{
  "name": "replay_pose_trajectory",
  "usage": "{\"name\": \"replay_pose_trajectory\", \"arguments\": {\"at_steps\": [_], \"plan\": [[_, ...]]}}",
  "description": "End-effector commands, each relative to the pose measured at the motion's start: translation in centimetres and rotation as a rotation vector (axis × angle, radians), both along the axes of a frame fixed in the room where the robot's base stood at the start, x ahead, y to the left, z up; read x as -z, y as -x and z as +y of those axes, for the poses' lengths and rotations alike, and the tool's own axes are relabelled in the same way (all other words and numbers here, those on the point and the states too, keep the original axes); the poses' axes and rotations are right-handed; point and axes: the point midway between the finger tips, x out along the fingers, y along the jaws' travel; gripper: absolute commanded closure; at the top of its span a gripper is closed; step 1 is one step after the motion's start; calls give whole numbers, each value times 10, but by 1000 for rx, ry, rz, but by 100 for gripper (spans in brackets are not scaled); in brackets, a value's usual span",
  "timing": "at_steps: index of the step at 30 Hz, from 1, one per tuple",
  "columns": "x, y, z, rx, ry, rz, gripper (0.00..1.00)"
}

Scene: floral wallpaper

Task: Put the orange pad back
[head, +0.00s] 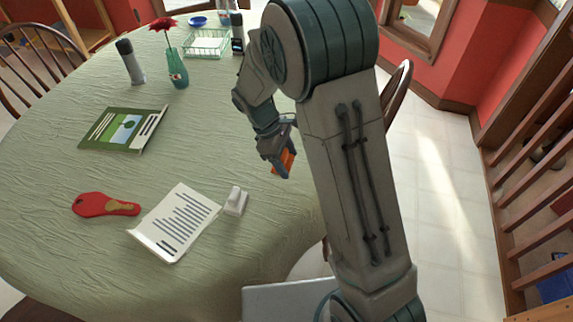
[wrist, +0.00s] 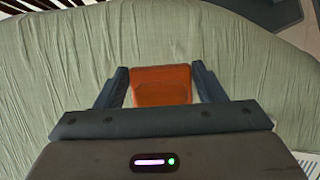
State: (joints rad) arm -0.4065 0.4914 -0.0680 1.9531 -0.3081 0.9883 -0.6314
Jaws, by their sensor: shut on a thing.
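The orange pad (wrist: 161,86) sits between the two fingers of my gripper (wrist: 161,78) in the wrist view. My gripper is shut on it. In the head view, my gripper (head: 281,170) holds the orange pad (head: 285,160) over the right part of the table (head: 150,180), partly hidden by the fingers. The gap between the pad and the cloth cannot be judged exactly. A green wire basket (head: 207,43) stands at the far side of the table, with white content inside.
A red flower in a teal vase (head: 178,72), a dark bottle (head: 130,62) and another dark bottle (head: 238,40) stand at the back. A green booklet (head: 124,129), red paddle-shaped item (head: 106,205), paper (head: 178,222) and white object (head: 236,201) lie nearer. The table's middle is clear.

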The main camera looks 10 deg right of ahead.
Motion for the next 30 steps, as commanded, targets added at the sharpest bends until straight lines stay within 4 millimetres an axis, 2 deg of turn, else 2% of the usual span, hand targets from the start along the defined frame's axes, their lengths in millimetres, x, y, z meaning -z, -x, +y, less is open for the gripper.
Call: {"name": "replay_pose_trajectory", "arguments": {"at_steps": [5, 17, 18, 19, 20, 30], "plan": [[27, 1, 0, 0, 3, 4, 58], [34, 1, -1, -1, 1, 2, 58], [32, 1, 0, -1, 1, 2, 26], [32, 1, 0, -1, 1, 2, 18], [32, 1, 0, -1, 1, 2, 15], [27, 1, 0, 0, 1, 0, 15]]}}
